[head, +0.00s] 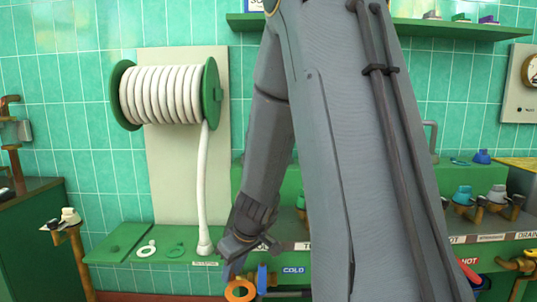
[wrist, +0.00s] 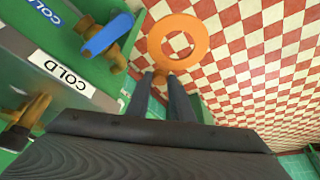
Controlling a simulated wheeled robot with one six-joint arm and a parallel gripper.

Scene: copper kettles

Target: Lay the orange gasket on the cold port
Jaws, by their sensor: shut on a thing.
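The orange gasket (head: 251,290) is a flat ring with a small tab. My gripper (head: 231,269) is shut on its tab; in the wrist view the ring (wrist: 202,42) juts out beyond the two dark fingers (wrist: 160,82). The ring hangs in the air over the checkered floor there, apart from the fittings. A COLD label (head: 293,270) is on the green bench front, and also in the wrist view (wrist: 60,76). A brass fitting with a blue handle (wrist: 107,34) is left of the gasket. Which opening is the cold port I cannot tell; my arm hides part of the bench.
A white hose hangs from a green reel (head: 211,95) to the shelf left of my gripper. A white gasket (head: 147,248) and a green gasket (head: 174,250) lie on that shelf. A HOT label (head: 469,261) and several brass valves (head: 495,207) are right of my arm.

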